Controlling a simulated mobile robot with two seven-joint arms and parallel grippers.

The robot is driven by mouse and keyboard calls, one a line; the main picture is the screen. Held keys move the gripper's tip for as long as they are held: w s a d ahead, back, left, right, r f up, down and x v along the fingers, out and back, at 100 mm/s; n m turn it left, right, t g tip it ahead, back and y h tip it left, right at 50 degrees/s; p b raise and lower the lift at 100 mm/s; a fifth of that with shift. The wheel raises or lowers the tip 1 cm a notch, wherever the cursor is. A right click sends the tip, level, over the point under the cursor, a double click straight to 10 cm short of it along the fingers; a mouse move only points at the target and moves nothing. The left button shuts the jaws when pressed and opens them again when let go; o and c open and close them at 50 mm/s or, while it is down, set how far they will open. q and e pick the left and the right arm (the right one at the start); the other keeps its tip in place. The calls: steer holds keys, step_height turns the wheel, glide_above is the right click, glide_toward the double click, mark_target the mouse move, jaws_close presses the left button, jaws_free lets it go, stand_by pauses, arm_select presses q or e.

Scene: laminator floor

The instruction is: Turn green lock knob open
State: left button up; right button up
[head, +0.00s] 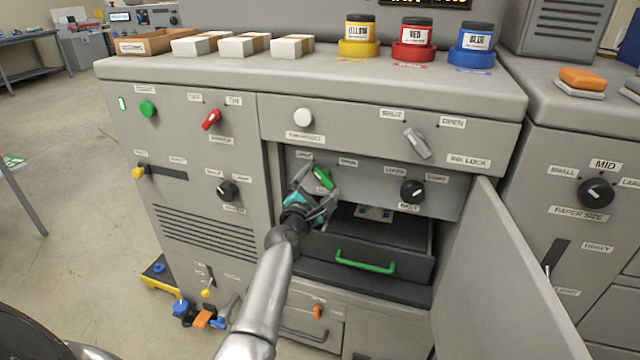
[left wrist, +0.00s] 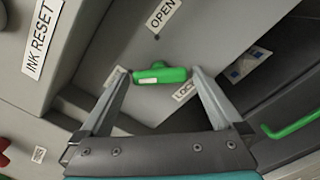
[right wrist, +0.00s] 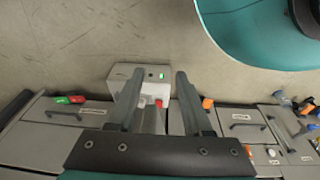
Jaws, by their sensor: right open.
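The green lock knob (head: 323,178) is on the grey panel inside the opened bay. In the left wrist view the green knob (left wrist: 160,74) is a short bar with a pale mark at its left end; the bar does not point at the OPEN label (left wrist: 163,13). My left gripper (head: 313,184) is at the knob. Its fingers (left wrist: 160,78) stand apart, one at each end of the bar, with little or no gap; I cannot tell whether they touch. My right gripper (right wrist: 158,75) is open and empty, facing floor and cabinet fronts.
A black knob (head: 412,191) is to the right on the same panel. Below is a drawer with a green handle (head: 365,262). An open door (head: 510,270) stands on the right. Above is a grey lever (head: 416,143). Ink jars and boxes stand on top.

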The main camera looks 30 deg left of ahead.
arm_select(q)
steer(key=c, duration=1.1)
steer(key=shift+o, duration=0.2)
